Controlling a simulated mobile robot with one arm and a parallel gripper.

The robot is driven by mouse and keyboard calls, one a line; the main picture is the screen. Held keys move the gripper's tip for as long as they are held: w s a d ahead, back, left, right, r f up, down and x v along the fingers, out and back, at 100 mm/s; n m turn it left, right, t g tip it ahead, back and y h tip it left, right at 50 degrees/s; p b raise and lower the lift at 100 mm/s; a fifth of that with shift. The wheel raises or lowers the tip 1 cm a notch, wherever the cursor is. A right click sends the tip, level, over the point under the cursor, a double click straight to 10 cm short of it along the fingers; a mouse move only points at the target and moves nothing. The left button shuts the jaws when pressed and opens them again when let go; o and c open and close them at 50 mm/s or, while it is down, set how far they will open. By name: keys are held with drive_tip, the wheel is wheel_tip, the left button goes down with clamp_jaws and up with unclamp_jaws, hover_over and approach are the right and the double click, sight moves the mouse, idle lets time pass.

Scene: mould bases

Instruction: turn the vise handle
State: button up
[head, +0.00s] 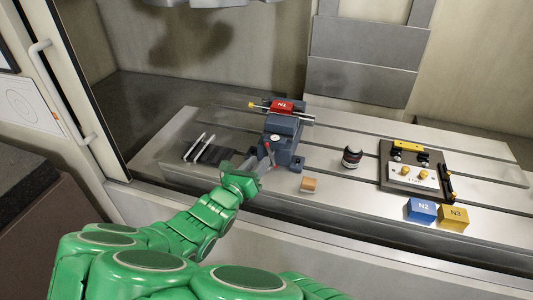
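The dark grey vise (283,135) stands on the slotted machine table, left of its middle. A red block marked N1 (282,106) sits in its jaws. The vise handle (270,154), a thin rod with red ends, is at the front of the vise, low down. My gripper (262,163) reaches in from the lower left and its grey fingers are right at the handle. The fingers are small and overlap the handle in this view, so I cannot tell whether they touch it or how far apart they are.
Two light rods on a dark pad (210,150) lie left of the vise. A tan block (308,184), a black-and-white round piece (352,157), a fixture plate (388,182), a blue N2 block (421,210) and a yellow N3 block (453,217) lie to the right. The door frame (85,110) bounds the left.

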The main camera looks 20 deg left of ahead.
sight(269, 152)
drive_tip(key=shift+x, duration=2.75)
drive_tip(key=shift+c, duration=0.2)
clamp_jaws()
